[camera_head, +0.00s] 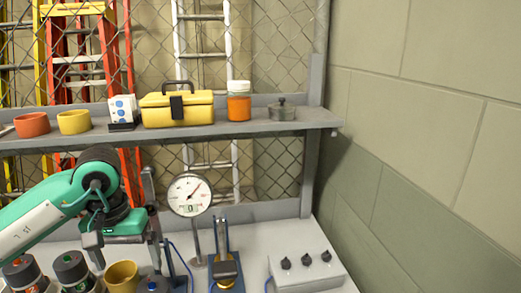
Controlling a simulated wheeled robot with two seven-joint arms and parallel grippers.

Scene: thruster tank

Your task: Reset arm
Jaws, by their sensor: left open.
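My left arm comes in from the left in the head view, green and white with a dark wrist. My left gripper (127,258) points down with its fingers apart. It is empty and appears above or in front of a yellow cup (122,276) on the workbench; the exact gap cannot be told. My right gripper is not in view.
A dial gauge (189,195) stands right of my gripper, with a blue-and-yellow device (225,267) beside it. A white box with black knobs (305,268) is further right. Dark-lidded jars (72,270) stand at left. The shelf (260,128) holds a yellow toolbox (177,108).

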